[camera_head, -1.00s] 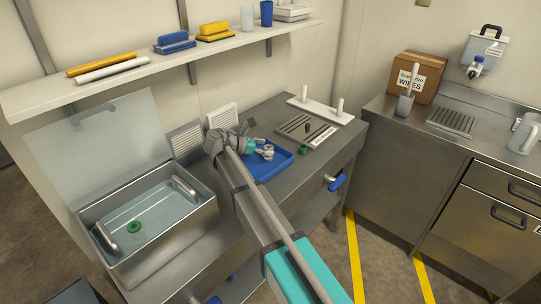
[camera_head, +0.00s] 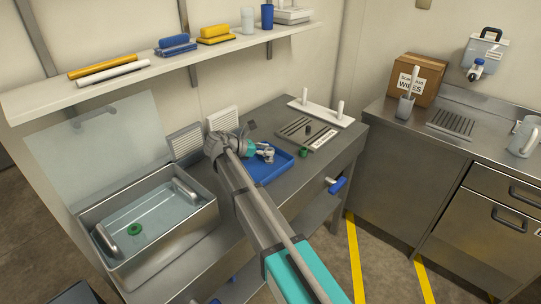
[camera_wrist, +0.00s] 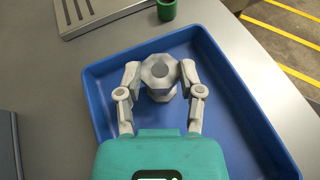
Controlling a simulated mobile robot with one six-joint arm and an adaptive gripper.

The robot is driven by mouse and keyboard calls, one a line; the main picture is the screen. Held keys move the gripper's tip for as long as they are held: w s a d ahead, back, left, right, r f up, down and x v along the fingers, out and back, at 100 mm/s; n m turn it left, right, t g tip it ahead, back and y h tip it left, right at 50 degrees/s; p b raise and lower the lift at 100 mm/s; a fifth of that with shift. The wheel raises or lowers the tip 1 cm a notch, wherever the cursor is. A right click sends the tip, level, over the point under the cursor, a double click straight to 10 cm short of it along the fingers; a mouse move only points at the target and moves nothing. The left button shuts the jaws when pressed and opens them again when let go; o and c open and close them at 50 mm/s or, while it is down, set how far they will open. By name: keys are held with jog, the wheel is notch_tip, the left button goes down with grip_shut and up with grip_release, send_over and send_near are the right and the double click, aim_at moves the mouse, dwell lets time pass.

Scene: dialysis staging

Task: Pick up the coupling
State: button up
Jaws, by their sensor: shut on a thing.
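The coupling (camera_wrist: 160,78) is a pale grey piece with a hexagonal rim and a dark round opening. It shows in the wrist view between the fingers of my gripper (camera_wrist: 161,72), which is shut on it. It is over the blue tray (camera_wrist: 106,92); I cannot tell whether it touches the tray floor. In the head view my gripper (camera_head: 265,152) is over the blue tray (camera_head: 268,176) on the steel bench, and the coupling is too small to make out clearly from the fingers.
A white base with two pegs (camera_head: 322,112) is behind. A water-filled basin (camera_head: 150,235) holding another green ring (camera_head: 134,229) is at left. A shelf (camera_head: 150,68) runs above.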

jog(key=shift+r, duration=0.15)
notch_tip(320, 180, up, 3)
jog(key=p, duration=0.3)
jog(key=s+a+r+p, duration=0.1)
jog(key=s+r+p, duration=0.8)
jog(key=s, duration=0.5)
jog(key=shift+a+r+p, duration=0.3)
jog(key=shift+r+p, duration=0.05)
jog(key=shift+p, duration=0.15)
jog(key=shift+r, duration=0.1)
notch_tip(320, 180, up, 4)
jog(key=p, duration=0.3)
jog(key=shift+w+f+p, duration=0.1)
jog(key=shift+f+p, duration=0.1)
jog(key=shift+p, duration=0.2)
dwell(0.4)
